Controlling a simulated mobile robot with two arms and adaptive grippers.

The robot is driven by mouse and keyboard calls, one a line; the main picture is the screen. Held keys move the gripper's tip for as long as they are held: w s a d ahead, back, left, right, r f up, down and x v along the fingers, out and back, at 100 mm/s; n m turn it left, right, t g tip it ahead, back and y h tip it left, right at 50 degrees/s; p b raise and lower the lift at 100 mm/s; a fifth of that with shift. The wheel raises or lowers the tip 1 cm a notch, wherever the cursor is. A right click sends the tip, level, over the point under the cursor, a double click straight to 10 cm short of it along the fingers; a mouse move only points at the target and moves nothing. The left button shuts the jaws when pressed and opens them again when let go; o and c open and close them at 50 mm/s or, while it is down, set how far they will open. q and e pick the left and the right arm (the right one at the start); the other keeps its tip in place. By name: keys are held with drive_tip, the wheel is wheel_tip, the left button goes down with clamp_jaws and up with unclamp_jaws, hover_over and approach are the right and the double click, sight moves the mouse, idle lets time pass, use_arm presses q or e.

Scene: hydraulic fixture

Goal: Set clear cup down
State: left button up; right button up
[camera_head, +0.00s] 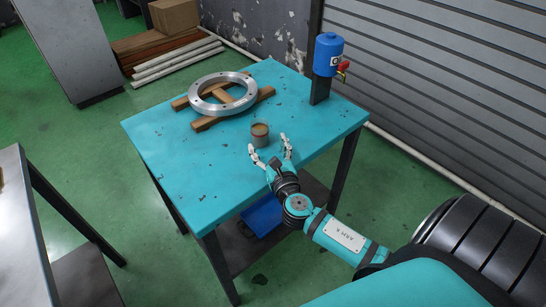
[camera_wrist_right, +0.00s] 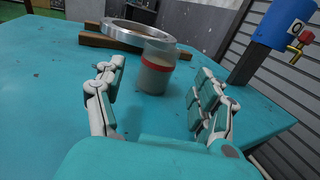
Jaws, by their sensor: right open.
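The clear cup (camera_head: 260,136) stands upright on the turquoise table (camera_head: 190,165), towards its near right part. It looks brownish inside. In the right wrist view the cup (camera_wrist_right: 155,72) is greyish, with a red band around it, and its base rests on the tabletop. My right gripper (camera_head: 270,145) is open, with its fingers spread and pointing at the cup. In the right wrist view the gripper (camera_wrist_right: 161,70) shows a finger on each side, and the cup stands just beyond the fingertips with clear gaps. My left gripper is in neither view.
A metal flange ring (camera_head: 194,99) lies on wooden blocks (camera_head: 207,123) behind the cup. A blue canister (camera_head: 328,55) with a red valve hangs on a dark post (camera_head: 320,90) at the table's back right. The tabletop left of the cup is bare.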

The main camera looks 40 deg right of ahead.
drive_tip(key=shift+v, duration=2.35)
